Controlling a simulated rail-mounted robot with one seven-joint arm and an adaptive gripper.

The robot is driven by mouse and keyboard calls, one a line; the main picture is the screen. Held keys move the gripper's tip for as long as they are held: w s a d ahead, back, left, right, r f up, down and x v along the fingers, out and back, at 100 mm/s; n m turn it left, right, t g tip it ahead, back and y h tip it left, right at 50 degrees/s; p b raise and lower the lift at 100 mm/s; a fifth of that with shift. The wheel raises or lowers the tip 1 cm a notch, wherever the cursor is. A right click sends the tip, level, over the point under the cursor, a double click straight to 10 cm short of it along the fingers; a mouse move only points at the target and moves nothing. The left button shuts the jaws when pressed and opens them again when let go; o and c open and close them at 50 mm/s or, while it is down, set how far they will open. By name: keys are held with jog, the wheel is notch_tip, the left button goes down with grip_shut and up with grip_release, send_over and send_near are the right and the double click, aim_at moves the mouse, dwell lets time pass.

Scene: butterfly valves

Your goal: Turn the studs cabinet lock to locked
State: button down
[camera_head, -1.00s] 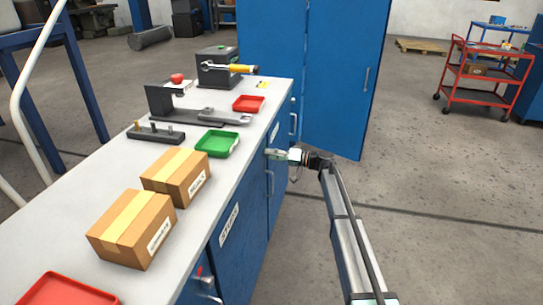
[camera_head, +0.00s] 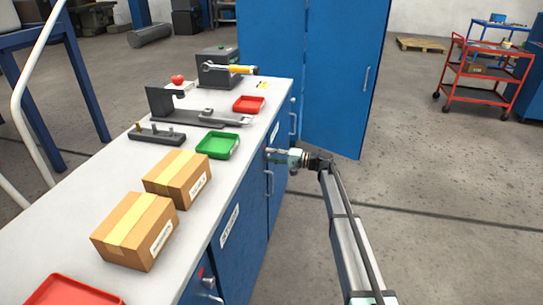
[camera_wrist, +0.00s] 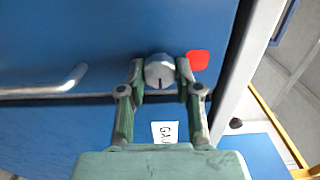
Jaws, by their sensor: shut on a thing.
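The lock knob (camera_wrist: 159,72) is a round silver knob with a dark line on its face, on a blue cabinet door. In the wrist view the line points down the picture, and a red patch (camera_wrist: 199,60) sits to the knob's upper right. My gripper (camera_wrist: 160,68) has one finger on each side of the knob and is shut on it. In the head view my gripper (camera_head: 272,154) is at the cabinet front just below the worktop edge and hides the knob.
A door handle (camera_head: 269,183) is just below my gripper. Another lock (camera_head: 207,282) sits on the nearest door. The worktop (camera_head: 190,245) holds boxes, trays and tools. A tall blue cabinet (camera_head: 340,80) stands behind.

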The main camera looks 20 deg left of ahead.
dwell(0.3)
jog(key=c, duration=0.8)
grip_release()
jog(key=d, duration=0.4)
jog(key=w+d, duration=0.1)
jog(key=d, duration=0.7)
jog(key=shift+w, duration=0.25)
jog(key=shift+a, duration=0.1)
